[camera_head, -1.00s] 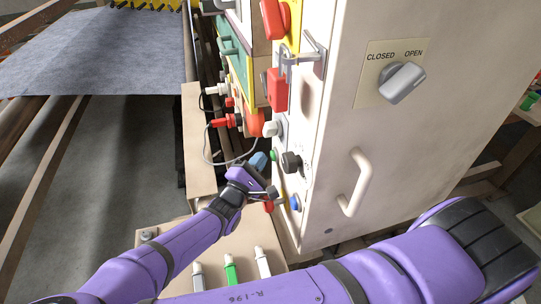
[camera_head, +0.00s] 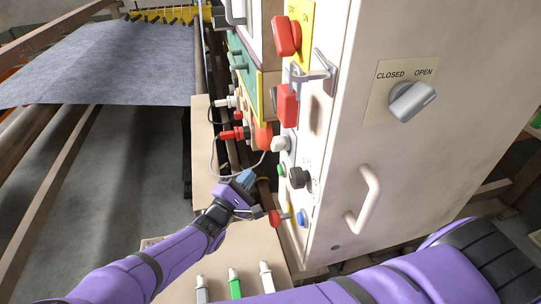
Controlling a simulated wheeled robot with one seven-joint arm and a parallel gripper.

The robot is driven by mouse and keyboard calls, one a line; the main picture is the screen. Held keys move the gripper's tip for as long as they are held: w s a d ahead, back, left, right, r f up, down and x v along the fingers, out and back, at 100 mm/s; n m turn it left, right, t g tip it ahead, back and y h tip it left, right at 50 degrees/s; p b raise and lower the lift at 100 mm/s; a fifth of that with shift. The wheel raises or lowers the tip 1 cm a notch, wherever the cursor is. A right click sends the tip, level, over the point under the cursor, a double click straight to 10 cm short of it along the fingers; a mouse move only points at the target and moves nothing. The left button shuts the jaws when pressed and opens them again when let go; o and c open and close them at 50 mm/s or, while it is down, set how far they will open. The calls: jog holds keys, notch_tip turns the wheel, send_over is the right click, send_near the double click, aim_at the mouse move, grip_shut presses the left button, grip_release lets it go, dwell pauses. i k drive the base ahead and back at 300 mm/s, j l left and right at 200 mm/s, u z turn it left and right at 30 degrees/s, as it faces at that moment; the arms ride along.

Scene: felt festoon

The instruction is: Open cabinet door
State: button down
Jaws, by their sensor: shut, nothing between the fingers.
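The cabinet (camera_head: 400,155) stands at right in the head view. Its wide beige face has a pale vertical handle (camera_head: 365,202) and a grey rotary knob (camera_head: 411,101) on a plate marked CLOSED and OPEN. The knob's bar points up and right, towards the OPEN side. A metal hasp (camera_head: 322,72) with a red block (camera_head: 287,104) sits at the face's left edge. My gripper (camera_head: 256,211) is shut, low and left of the cabinet's narrow control side, near a red button (camera_head: 274,217). I cannot tell whether it touches the button. It is away from the handle.
The narrow side carries a red switch (camera_head: 287,37), a black knob (camera_head: 299,177) and a blue button (camera_head: 301,217). Several levers, one green (camera_head: 234,283), rise from a beige ledge below. Grey felt (camera_head: 110,62) lies on a frame at left.

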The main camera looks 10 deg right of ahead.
aim_at(385, 181)
jog(key=k+j, duration=0.45)
jog(key=j, duration=0.25)
jog(key=k+j, duration=0.25)
jog(key=j, duration=0.1)
